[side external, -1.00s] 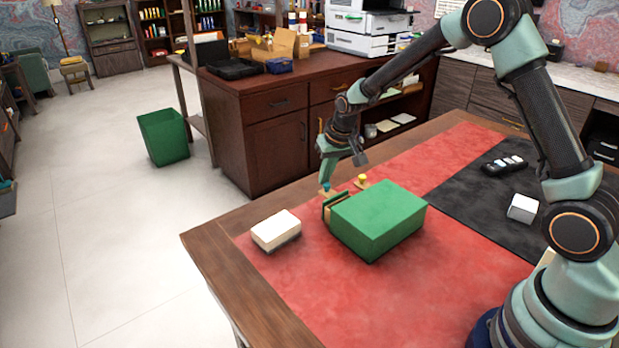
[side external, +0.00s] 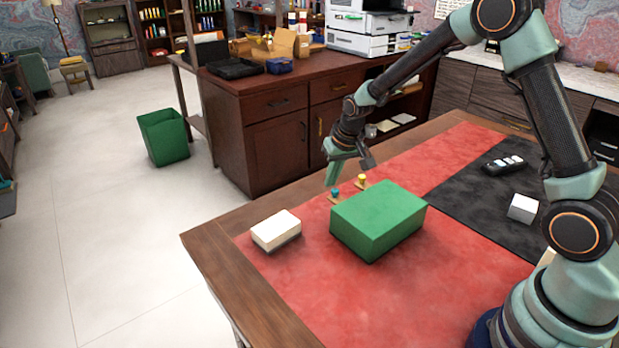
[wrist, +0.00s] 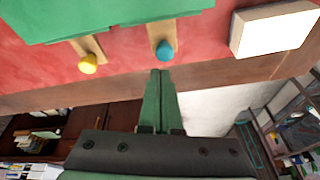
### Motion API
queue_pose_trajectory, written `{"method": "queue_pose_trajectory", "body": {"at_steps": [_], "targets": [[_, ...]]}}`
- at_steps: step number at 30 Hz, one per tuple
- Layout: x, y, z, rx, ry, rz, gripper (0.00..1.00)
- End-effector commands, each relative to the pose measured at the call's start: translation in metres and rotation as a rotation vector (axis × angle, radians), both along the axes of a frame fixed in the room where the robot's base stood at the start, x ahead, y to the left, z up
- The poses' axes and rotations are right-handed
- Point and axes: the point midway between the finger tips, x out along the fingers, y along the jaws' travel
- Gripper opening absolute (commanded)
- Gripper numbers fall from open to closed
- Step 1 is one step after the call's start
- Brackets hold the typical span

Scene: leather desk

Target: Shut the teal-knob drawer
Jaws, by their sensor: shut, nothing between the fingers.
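The green drawer box (side external: 378,218) sits on the red mat. Its teal knob (side external: 335,193) stands on a small wooden tab at the box's far-left face, and it also shows in the wrist view (wrist: 165,51).
A white block (side external: 276,231) lies on the mat left of the box. A grey-white cube (side external: 522,208) and a black object with white tops (side external: 504,165) are on the dark mat to the right. The table's wooden edge (side external: 215,245) is close by.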

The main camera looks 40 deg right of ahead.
Motion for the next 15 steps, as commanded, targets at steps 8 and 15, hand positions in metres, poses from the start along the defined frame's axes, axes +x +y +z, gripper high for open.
{"method": "queue_pose_trajectory", "body": {"at_steps": [8,15], "targets": [[0.024,-0.006,0.008,-0.003,-0.009,-0.001,0.00],[0.012,-0.003,0.042,-0.002,-0.012,0.000,0.00]]}}
